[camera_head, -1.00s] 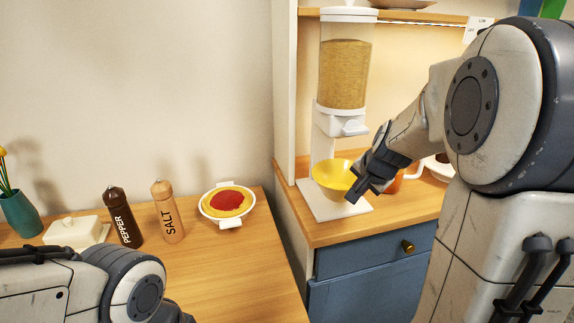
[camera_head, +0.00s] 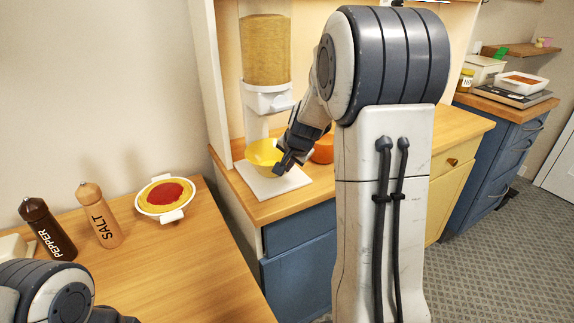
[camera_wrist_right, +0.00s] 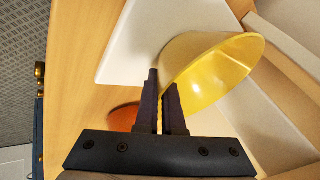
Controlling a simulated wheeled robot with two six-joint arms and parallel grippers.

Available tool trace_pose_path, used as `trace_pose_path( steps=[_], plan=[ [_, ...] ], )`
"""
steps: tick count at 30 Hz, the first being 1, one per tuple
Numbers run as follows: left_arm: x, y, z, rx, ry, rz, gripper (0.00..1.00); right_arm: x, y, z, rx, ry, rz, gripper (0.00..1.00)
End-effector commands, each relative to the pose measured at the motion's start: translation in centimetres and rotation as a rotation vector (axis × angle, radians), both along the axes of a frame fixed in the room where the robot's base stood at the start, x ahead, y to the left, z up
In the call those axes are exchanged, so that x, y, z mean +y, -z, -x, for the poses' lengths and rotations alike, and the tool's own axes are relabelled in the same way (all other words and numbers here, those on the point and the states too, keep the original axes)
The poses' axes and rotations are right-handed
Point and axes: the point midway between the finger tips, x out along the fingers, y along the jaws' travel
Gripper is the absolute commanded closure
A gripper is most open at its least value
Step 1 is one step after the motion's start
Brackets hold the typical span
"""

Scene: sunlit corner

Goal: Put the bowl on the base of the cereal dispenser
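The yellow bowl (camera_head: 259,151) is over the white base (camera_head: 265,187) of the cereal dispenser (camera_head: 265,50). I cannot tell whether it rests on the base or hangs just above it. My right gripper (camera_head: 280,168) is at the bowl's near right side. In the right wrist view the two fingers (camera_wrist_right: 162,85) are close together on the wall of the bowl (camera_wrist_right: 215,75), with the white base (camera_wrist_right: 145,40) beyond. Part of the bowl is hidden behind the gripper. My left arm shows at the lower left, with its gripper out of view.
An orange object (camera_head: 323,149) stands on the counter right of the base, partly hidden by my right arm. The wooden table at left holds a pepper mill (camera_head: 47,228), a salt mill (camera_head: 98,213) and a dish with red-topped food (camera_head: 166,196). The table's front is clear.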

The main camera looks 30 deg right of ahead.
Motion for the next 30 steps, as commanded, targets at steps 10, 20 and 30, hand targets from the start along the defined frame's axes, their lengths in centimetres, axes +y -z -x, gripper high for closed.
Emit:
trace_pose_path(
  steps=[10, 20, 30],
  plan=[
    [0.0, 0.2, 0.0, 0.000, 0.000, 0.000, 1.00, 0.0, 0.2, 0.0, 0.000, 0.000, 0.000, 0.63],
    [0.0, -0.6, 0.0, 0.000, 0.000, 0.000, 1.00, 0.2, -1.8, 0.9, -0.005, 0.002, 0.002, 0.63],
    [0.0, -1.7, 0.0, 0.000, 0.000, 0.000, 1.00, 1.3, -7.7, 5.0, -0.004, 0.001, 0.002, 0.63]
  ],
)
